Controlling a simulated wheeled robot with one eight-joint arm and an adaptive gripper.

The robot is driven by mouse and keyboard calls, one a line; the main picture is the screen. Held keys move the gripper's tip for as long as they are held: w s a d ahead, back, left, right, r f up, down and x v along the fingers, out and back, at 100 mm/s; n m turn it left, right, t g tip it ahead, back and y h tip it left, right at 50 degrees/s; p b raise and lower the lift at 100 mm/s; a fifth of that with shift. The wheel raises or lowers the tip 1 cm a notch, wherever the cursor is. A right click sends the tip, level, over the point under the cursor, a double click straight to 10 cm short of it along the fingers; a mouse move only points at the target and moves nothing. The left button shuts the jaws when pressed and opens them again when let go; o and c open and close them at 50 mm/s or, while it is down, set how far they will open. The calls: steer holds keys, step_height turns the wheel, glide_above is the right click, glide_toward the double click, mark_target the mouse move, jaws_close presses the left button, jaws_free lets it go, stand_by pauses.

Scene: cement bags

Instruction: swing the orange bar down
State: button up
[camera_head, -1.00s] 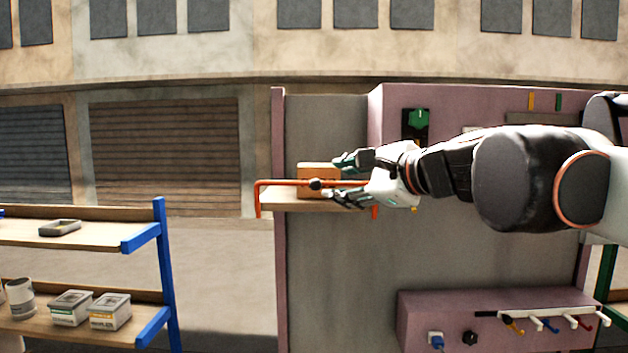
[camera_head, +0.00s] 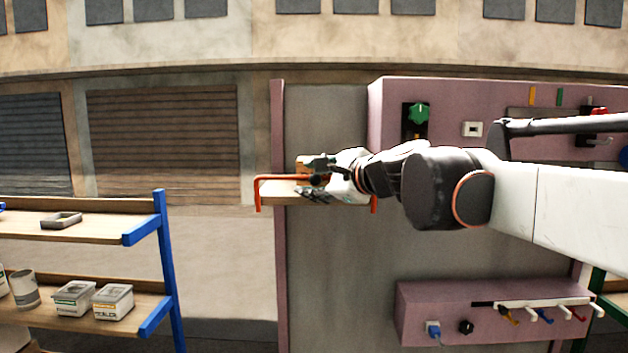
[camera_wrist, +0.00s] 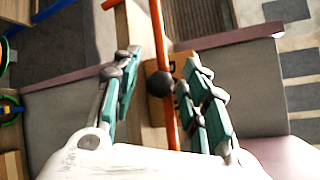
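The orange bar (camera_head: 275,178) lies level across the front of a small wooden shelf on the panel, its ends bent downward in the head view. A round black knob (camera_wrist: 160,84) sits on the bar, which also shows in the wrist view (camera_wrist: 171,125). My gripper (camera_head: 316,178) reaches in from the right at the bar's middle. In the wrist view my gripper (camera_wrist: 163,65) is open, its teal fingers on either side of the bar and knob. Gaps show on both sides. An orange-brown box (camera_wrist: 181,63) is behind the bar, partly hidden by my gripper.
The pink-framed grey panel (camera_head: 330,260) carries a green knob (camera_head: 419,113) above and a lower pink box with hooks (camera_head: 545,305). A blue-legged shelf (camera_head: 163,240) with containers stands at left. Open floor shows between shelf and panel.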

steer(key=shift+s, duration=0.15)
jaws_close()
steer(key=shift+s+f, duration=0.1)
steer(key=shift+f, duration=0.05)
